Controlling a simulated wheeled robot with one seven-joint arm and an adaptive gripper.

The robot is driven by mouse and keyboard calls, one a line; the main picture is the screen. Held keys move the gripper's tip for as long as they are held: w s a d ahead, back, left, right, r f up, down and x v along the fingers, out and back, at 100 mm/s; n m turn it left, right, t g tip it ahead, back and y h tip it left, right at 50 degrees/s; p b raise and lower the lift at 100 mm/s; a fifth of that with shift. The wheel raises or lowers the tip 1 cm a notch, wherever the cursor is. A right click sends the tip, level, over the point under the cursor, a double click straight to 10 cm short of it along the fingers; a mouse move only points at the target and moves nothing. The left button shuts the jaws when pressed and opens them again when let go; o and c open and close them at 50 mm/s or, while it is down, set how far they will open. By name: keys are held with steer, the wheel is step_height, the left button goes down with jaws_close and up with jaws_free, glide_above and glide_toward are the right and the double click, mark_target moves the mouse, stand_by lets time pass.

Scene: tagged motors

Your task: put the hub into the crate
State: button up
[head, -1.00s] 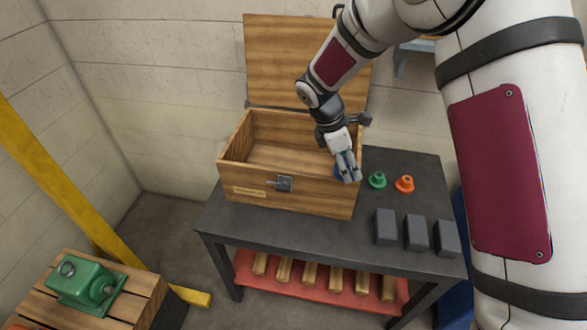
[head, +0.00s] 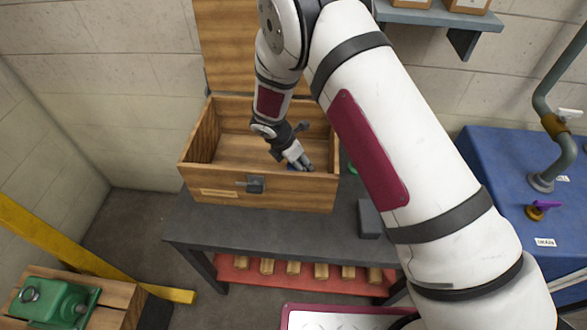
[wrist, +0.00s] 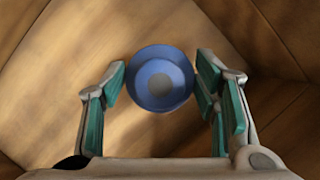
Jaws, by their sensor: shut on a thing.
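The wooden crate (head: 300,194) stands on a dark table with its lid up and its top open. My gripper (head: 303,165) reaches down inside the crate near its front right corner. It is shut on the blue hub (wrist: 150,100), which sits between the two fingers (wrist: 160,85) in the wrist view, with the crate's wooden floor and walls around it. In the head view only a small blue patch of the hub (head: 293,168) shows by the fingers. I cannot tell whether the hub touches the crate's floor.
A dark block (head: 369,220) stands on the dark table (head: 270,225) right of the crate. A green part (head: 352,168) is mostly hidden by my arm. A blue bench (head: 490,180) with pipework is at right. A green motor (head: 52,303) is at lower left.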

steer(key=shift+f, duration=2.35)
steer(key=shift+f, duration=0.15)
steer(key=o, duration=1.6)
steer(key=v, duration=1.2)
